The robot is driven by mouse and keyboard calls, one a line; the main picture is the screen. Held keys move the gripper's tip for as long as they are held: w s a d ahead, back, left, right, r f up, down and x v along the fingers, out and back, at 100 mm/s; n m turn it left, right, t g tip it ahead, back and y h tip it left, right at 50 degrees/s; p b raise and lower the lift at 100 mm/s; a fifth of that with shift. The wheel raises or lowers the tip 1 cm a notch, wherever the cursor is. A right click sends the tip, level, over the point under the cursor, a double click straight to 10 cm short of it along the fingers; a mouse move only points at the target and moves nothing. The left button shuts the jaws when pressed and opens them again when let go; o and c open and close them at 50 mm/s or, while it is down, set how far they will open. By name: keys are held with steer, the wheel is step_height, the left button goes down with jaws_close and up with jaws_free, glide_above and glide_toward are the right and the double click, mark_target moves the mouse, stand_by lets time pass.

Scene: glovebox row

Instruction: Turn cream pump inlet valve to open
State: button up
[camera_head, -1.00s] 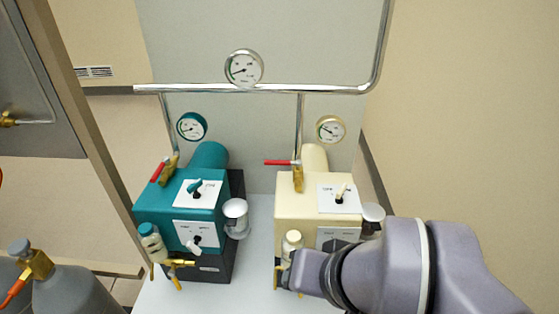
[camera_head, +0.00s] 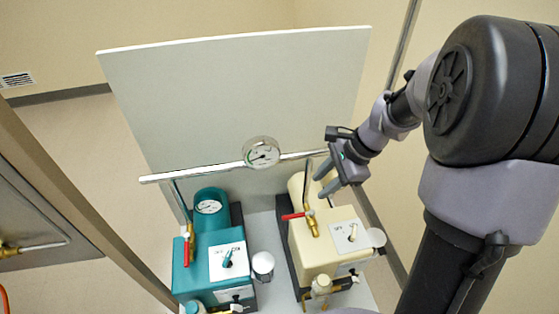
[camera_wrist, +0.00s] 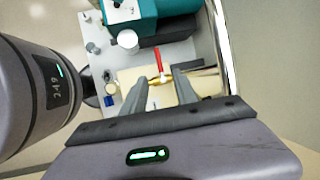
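The cream pump (camera_head: 318,247) stands on the bench at the right. Its inlet valve (camera_head: 311,222) is brass, with a red lever (camera_head: 293,215) pointing left, across the line of the vertical pipe. My gripper (camera_head: 325,178) is above and slightly right of the valve, apart from the lever in the head view. In the wrist view my gripper (camera_wrist: 161,74) is open, its two grey fingers spread and empty. The red lever (camera_wrist: 159,60) and the brass valve (camera_wrist: 170,80) appear in the gap between them. The fingers partly cover the cream pump (camera_wrist: 132,75).
The teal pump (camera_head: 190,273) stands close on the left, with its own red-levered valve (camera_head: 189,245). A chrome pipe with a gauge (camera_head: 261,153) crosses behind both pumps, before an upright grey panel (camera_head: 230,90). A white cup (camera_head: 263,263) sits between the pumps.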

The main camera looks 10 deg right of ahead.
mark_target(291, 216)
steer(key=b+x, duration=0.1)
steer(key=x, duration=0.4)
steer(key=b+x, duration=0.2)
steer(key=x, duration=0.3)
steer(key=b+x, duration=0.1)
steer(key=x, duration=0.4)
steer(key=shift+s+d+f+b, duration=0.15)
steer(key=shift+s+f+b, duration=0.25)
steer(key=shift+f, duration=0.1)
steer(key=shift+w+a+f, duration=0.2)
steer(key=shift+a+f, duration=0.1)
steer(key=shift+f, duration=0.2)
jaws_close()
